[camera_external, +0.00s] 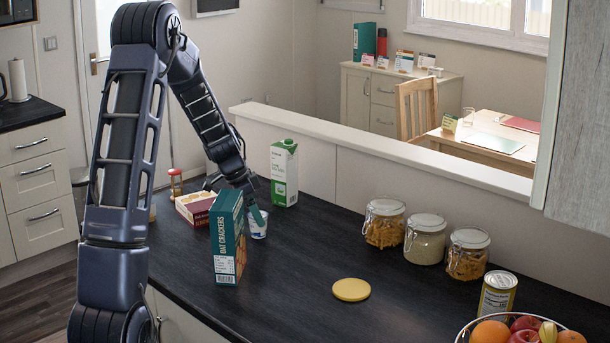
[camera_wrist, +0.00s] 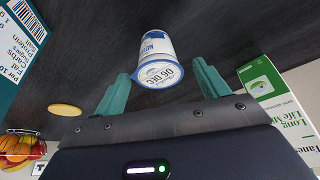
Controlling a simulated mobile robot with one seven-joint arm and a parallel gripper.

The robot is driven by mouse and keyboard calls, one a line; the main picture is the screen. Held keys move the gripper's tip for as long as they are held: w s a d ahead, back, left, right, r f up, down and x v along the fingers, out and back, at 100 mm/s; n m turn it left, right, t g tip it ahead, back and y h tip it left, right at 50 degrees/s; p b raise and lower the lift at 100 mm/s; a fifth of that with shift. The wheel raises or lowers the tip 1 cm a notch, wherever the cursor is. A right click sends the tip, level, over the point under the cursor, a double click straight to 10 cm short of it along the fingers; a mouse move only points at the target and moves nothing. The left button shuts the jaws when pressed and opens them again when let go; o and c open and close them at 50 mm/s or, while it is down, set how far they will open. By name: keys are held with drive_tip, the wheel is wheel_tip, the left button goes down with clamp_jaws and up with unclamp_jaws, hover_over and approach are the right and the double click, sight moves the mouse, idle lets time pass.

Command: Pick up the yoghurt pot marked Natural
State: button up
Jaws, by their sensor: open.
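The yoghurt pot (camera_external: 259,229) is a small white and blue tub on the dark counter, just right of the oat crackers box. In the wrist view the pot (camera_wrist: 157,58) shows a blue-edged lid with date print, and blue lettering on its side is only partly readable.
The oat crackers box (camera_external: 228,245) stands close on the left, and a green and white milk carton (camera_external: 284,173) stands behind. A dark red box (camera_external: 195,207) lies at the back left. A yellow disc (camera_external: 351,289), jars (camera_external: 425,239) and a fruit bowl (camera_external: 522,330) are to the right.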

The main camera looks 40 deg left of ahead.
sight(256, 232)
drive_tip(key=shift+x, duration=2)
drive_tip(key=shift+d+r, duration=0.1)
drive_tip(key=c, duration=1)
drive_tip(key=shift+c, duration=0.2)
